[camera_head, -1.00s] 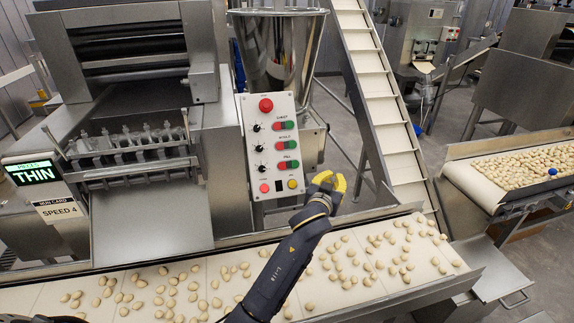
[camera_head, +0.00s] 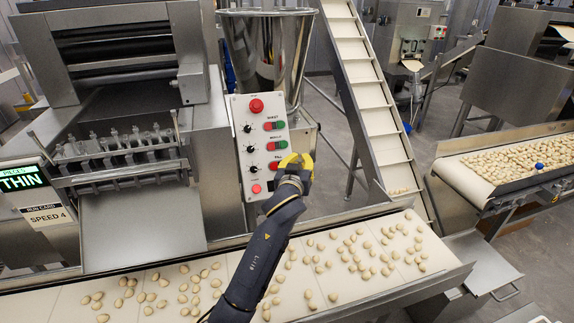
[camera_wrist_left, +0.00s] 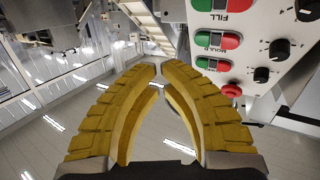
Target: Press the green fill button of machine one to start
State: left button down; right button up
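The control panel (camera_head: 239,140) of the nearest machine faces me with rows of paired red and green buttons. Its lowest pair is the fill pair; the red fill button (camera_head: 273,166) shows beside my left gripper (camera_head: 299,159), whose yellow fingers cover the green one in the head view. In the left wrist view the green fill button (camera_wrist_left: 201,4) shows at the top edge, right of the fingertips and apart from them in the picture. My left gripper (camera_wrist_left: 160,70) is empty, its tips almost together with a thin gap. Contact with the panel cannot be told. My right gripper is not in view.
A red stop button (camera_head: 256,105) and black knobs share the panel. A conveyor (camera_head: 240,272) with pasta pieces runs below my left arm. A sloped belt (camera_head: 375,100) rises to the right of the panel. A screen (camera_head: 22,178) reads THIN at left.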

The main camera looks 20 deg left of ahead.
pick_arm(q)
jog(key=shift+w+a+f, duration=0.65)
jog(key=shift+w+f, duration=0.1)
jog(key=shift+w, duration=0.25)
jog(key=shift+w+a+f, duration=0.6)
jog(key=shift+w+f, duration=0.15)
jog(key=shift+w, duration=0.3)
jog(key=shift+w+a+f, duration=0.65)
jog(key=shift+w+f, duration=0.1)
jog(key=shift+w, duration=0.25)
jog(key=c, duration=2.1)
grip_release()
grip_shut()
jog(key=shift+w+a+f, duration=0.4)
jog(key=shift+w+f, duration=0.1)
jog(key=shift+w, duration=0.15)
jog(key=shift+s+d+r, duration=0.1)
jog(key=shift+s, duration=0.05)
jog(key=shift+s+d+r, duration=0.25)
jog(key=shift+s+r, duration=0.1)
jog(key=shift+s, duration=0.15)
